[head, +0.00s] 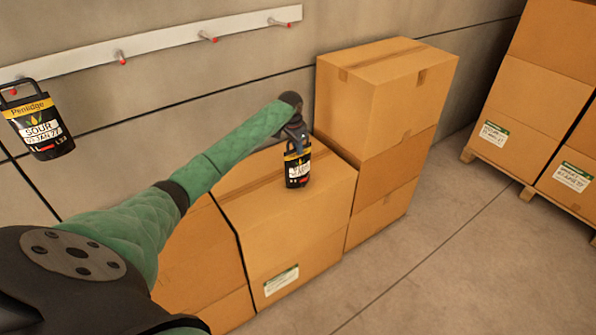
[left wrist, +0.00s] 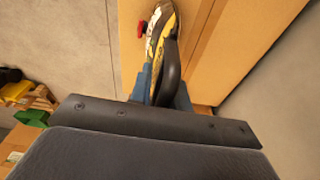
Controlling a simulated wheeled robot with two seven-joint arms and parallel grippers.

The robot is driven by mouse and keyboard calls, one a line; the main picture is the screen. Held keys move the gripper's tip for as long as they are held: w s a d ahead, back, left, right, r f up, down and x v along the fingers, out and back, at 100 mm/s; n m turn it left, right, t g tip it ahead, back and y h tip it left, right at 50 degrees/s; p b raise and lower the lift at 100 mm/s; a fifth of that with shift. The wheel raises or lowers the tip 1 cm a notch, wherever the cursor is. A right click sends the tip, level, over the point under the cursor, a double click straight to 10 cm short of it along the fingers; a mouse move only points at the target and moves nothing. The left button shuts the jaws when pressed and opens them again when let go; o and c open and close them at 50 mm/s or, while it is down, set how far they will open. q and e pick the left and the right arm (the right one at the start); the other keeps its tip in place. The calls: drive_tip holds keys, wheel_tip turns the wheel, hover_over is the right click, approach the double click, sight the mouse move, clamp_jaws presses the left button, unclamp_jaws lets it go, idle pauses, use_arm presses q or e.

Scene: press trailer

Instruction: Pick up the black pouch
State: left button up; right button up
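The black pouch (head: 298,170) has a yellow band, a white label and a dark top handle. It is upright, over the top of the middle cardboard box; I cannot tell whether its base touches the box. My left gripper (head: 296,138) is at the top of the pouch, shut on its handle. In the left wrist view the pouch (left wrist: 158,35) and its handle fill the narrow gap between the blue fingers. A similar black pouch (head: 38,127) hangs on the wall rail at the left. My right gripper is not in view.
The middle cardboard box (head: 300,225) adjoins a taller stack of boxes (head: 385,95) just right of the gripper. A white rail (head: 170,38) with red-tipped hooks runs along the wall. Boxes on a pallet (head: 530,110) stand at the right. The floor (head: 440,260) between is clear.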

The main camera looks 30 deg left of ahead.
use_arm(q)
clamp_jaws()
idle(1.0)
drive_tip(key=shift+w, duration=0.1)
drive_tip(key=shift+r, duration=0.15)
